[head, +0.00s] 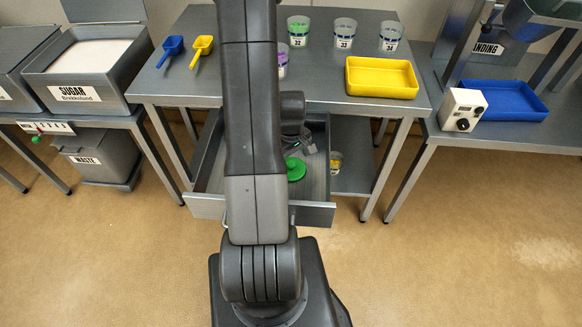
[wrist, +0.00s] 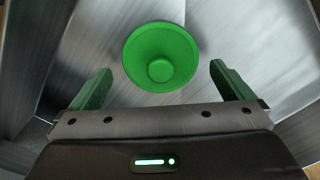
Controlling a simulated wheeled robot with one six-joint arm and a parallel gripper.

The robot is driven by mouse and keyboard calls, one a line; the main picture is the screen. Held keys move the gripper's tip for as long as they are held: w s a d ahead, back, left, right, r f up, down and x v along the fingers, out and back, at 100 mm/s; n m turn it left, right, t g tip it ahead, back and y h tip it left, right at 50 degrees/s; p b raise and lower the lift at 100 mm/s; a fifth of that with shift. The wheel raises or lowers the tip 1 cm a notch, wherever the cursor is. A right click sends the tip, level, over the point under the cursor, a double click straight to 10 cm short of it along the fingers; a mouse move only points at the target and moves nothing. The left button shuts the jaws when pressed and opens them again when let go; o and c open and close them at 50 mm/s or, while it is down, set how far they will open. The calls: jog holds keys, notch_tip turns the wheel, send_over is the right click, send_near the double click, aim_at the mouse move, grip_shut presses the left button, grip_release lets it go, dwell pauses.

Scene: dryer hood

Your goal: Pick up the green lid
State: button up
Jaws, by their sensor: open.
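The green lid (head: 295,169) lies in the open drawer (head: 316,213) under the middle table. It is a round disc with a small round knob on top. In the wrist view the lid (wrist: 160,55) is at the upper middle, its knob facing the camera. My gripper (wrist: 160,82) is open, with one green finger on each side of the lid's near edge and a gap to both. Nothing is between the fingers. In the head view my arm hides part of the drawer, and my gripper (head: 303,148) shows only partly beside the lid.
The drawer's metal walls surround the lid. The steel table (head: 325,93) above carries a yellow tray (head: 381,77), blue (head: 171,48) and yellow (head: 201,48) scoops and several labelled cups. A blue tray (head: 502,101) and a white box with a knob (head: 462,110) stand at right.

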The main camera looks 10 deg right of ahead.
jog(key=shift+f, duration=1.05)
jog(key=shift+c, duration=0.2)
jog(key=c, duration=0.8)
jog(key=shift+r, duration=0.1)
